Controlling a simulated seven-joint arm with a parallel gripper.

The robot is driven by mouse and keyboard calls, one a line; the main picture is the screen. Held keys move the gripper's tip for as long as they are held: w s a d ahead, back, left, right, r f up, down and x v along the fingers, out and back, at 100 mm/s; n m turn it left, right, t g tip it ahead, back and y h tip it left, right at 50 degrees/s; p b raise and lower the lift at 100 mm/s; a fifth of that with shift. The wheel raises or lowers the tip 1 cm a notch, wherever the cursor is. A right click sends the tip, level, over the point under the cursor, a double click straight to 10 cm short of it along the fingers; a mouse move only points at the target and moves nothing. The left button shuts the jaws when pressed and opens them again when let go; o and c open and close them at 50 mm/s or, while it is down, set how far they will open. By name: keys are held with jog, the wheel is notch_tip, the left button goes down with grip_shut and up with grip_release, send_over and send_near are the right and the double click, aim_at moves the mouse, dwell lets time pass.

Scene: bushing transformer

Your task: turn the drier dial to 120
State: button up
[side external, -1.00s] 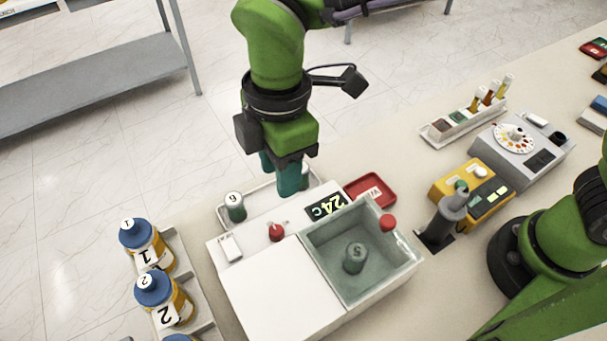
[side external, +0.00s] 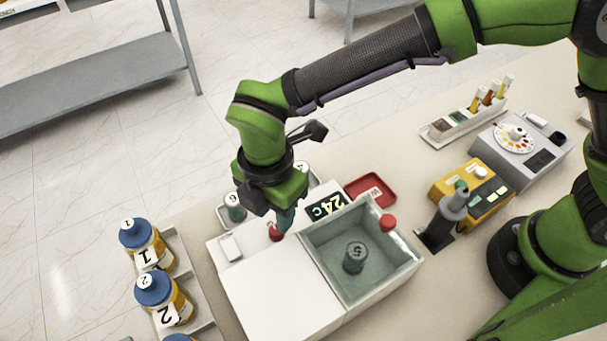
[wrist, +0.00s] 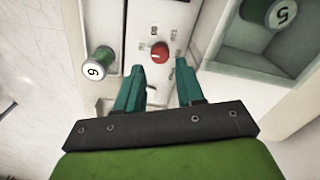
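Contact with the dial is not seen.
An open basin (side external: 392,285) holds a bottle marked 5 (side external: 355,258). A red knob (side external: 388,222) is on its rim. A bottle marked 6 (side external: 235,207) stands in a tray behind the machine. A white switch (side external: 230,247) is left of the dial. A red tray (side external: 370,190) lies behind.

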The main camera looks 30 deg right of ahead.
aim_at(276, 230)
notch_tip(276, 230, down, 5)
jog(key=shift+r, duration=0.1)
dwell(0.3)
grip_shut()
